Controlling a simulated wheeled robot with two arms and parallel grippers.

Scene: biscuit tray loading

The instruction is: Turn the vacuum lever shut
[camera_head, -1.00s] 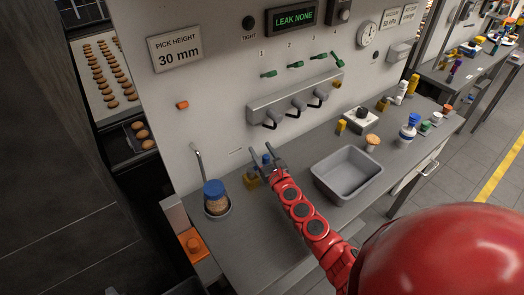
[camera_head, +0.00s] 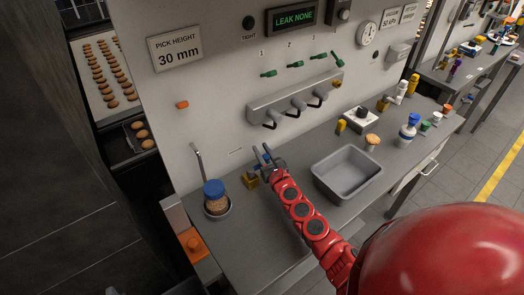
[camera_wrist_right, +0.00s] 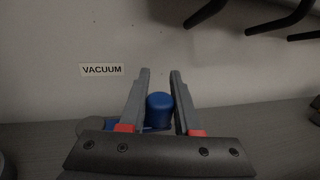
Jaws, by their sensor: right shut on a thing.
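The vacuum lever has a blue handle with a round blue knob (camera_wrist_right: 159,106), seen between the fingers in the right wrist view. In the head view its brass-coloured body (camera_head: 251,180) sits at the foot of the wall panel, just left of my right gripper (camera_head: 262,151). My right gripper, also in the right wrist view (camera_wrist_right: 160,72), is shut on the lever, one finger on each side of the knob. The fingers and palm hide much of the handle. The VACUUM label (camera_wrist_right: 102,70) is on the wall, left of the fingers. My left gripper is not in view.
A rack with black hooks (camera_head: 296,101) juts from the wall above.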

